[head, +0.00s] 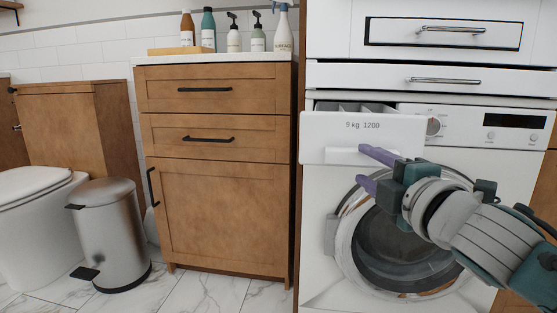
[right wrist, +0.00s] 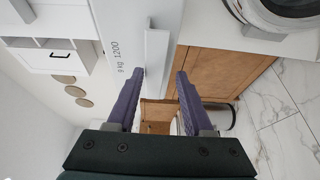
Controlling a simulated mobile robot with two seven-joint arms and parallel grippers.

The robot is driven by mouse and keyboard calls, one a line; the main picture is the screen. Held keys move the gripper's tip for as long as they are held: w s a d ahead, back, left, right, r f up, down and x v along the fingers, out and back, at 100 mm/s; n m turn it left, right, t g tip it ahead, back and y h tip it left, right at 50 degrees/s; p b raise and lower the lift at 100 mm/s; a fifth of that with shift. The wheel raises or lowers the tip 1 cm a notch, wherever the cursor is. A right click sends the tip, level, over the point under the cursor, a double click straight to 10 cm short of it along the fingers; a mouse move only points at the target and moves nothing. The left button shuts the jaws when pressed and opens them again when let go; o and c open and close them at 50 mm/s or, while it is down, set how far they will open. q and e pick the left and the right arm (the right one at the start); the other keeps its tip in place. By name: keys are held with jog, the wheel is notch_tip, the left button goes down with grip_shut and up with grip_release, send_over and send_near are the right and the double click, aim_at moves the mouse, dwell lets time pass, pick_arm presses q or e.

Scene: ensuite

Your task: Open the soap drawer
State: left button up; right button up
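The soap drawer (head: 335,137) is the white panel marked "9 kg 1200" at the top left of the washing machine. It stands out from the machine, with its compartments (head: 355,106) showing behind the front. My right gripper (head: 362,166) is at the drawer's lower right, its purple fingers apart. In the right wrist view the drawer's handle (right wrist: 157,52) shows between and beyond the fingertips (right wrist: 160,75); I cannot tell whether a finger touches it. My left gripper is out of view.
The washing machine's round glass door (head: 395,245) is below the drawer, behind my right arm. A white drawer unit (head: 340,75) is directly above. A wooden cabinet (head: 225,210) with several bottles on top stands left, then a metal bin (head: 110,230) and toilet (head: 35,230).

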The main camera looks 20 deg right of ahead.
jog(key=shift+r, duration=0.15)
jog(key=shift+s+r, duration=0.1)
jog(key=shift+s, duration=0.05)
jog(key=s+a+p, duration=0.1)
jog(key=s+p, duration=0.1)
jog(key=s, duration=0.7)
jog(key=shift+s+a+p, duration=0.3)
